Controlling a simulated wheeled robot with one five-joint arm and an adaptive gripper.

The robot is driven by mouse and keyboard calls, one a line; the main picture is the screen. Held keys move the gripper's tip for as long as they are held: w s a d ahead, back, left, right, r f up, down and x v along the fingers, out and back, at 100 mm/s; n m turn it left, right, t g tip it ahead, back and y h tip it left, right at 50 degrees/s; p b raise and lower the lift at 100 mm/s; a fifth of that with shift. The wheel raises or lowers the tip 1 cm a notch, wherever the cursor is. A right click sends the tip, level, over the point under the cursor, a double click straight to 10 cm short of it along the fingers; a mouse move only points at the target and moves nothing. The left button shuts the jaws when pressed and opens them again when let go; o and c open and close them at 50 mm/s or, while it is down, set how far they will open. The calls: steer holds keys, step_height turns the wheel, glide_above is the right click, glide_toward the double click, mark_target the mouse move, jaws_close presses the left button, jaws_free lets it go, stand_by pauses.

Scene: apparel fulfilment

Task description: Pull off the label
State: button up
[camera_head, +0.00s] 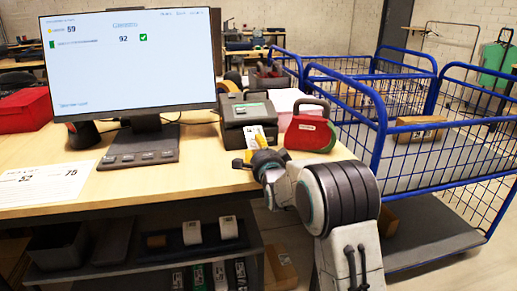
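A dark label printer (246,108) with a small green display stands on the wooden table (212,158). A white printed label (256,132) sticks out of its front. My gripper (249,152) is right in front of the printer, just below the label. Part of the fingers is hidden by the gripper body, and I cannot tell whether the upper finger touches the label.
A printed sheet (42,184) lies at the front left. Blue wire carts (377,125) stand at the right. Shelves with rolls (191,232) are below the tabletop.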

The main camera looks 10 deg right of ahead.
jaws_close()
stand_by(1.0)
steer(key=shift+r+p, duration=0.6)
steer(key=shift+r, duration=0.75)
steer(key=shift+f, duration=0.1)
steer(key=s+r+b, duration=0.2)
steer(key=s, duration=0.5)
steer(key=s+r+b, duration=0.2)
steer(key=s+r, duration=0.1)
steer(key=s, duration=0.4)
steer(key=shift+s+r+p, duration=0.35)
steer(key=shift+s+r, duration=0.15)
steer(key=shift+r, duration=0.35)
steer(key=shift+s+r+p, duration=0.3)
steer(key=shift+s+r, duration=0.2)
steer(key=shift+r, duration=0.35)
steer(key=shift+s+r+p, duration=0.35)
steer(key=shift+s+r, duration=0.15)
steer(key=shift+r, duration=0.35)
